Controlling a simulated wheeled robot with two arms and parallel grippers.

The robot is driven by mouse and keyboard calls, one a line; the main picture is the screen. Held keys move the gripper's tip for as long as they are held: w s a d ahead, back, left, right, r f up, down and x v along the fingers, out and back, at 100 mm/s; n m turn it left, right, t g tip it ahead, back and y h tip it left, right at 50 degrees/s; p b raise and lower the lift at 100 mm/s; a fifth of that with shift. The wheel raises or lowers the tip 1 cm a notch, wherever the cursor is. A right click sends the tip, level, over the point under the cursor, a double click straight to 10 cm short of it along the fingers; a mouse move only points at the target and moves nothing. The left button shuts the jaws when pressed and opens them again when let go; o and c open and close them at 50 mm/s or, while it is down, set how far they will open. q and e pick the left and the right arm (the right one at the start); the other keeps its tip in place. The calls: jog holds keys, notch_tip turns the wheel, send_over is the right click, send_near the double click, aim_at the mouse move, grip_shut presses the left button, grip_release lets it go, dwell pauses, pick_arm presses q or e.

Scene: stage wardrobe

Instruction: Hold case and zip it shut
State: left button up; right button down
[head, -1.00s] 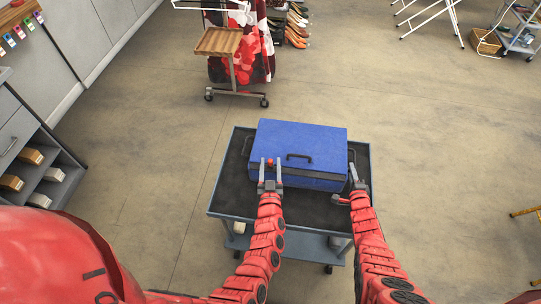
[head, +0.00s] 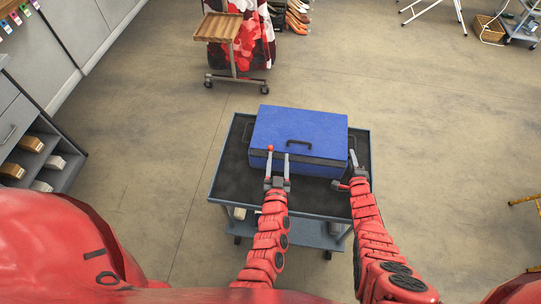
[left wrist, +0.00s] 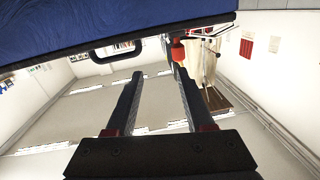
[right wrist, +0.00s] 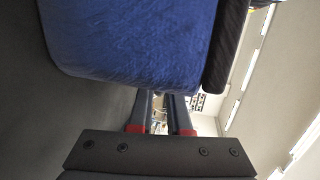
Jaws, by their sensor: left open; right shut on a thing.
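The blue case (head: 305,128) sits on the dark-topped cart, its lid down. A dark front handle (head: 299,144) is on it. A small red zip pull (head: 270,148) is at the front left; it also shows in the left wrist view (left wrist: 178,48). How far the zip is closed is too small to tell.
The cart (head: 229,174) has bare top to the left and in front of the case. A rack with red cloth and a wooden tray (head: 218,27) stands behind. Drawers and shelves (head: 38,150) are at the left. The floor around is mostly open.

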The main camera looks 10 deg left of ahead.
pick_arm(q)
jog(key=w+d+r+m+g+h, duration=0.4)
jog(key=w+d+r+m, duration=0.15)
jog(key=w+m, duration=0.35)
jog(key=w+d+r+m+g+h, duration=0.45)
jog(key=w+d+m, duration=0.3)
jog(key=w, duration=0.25)
jog(key=m+g+y, duration=0.7)
jog(key=m+g, duration=0.2)
jog(key=m, duration=0.2)
send_near(271, 146)
notch_tip(271, 146, down, 9)
jog(key=shift+a, duration=0.2)
grip_shut()
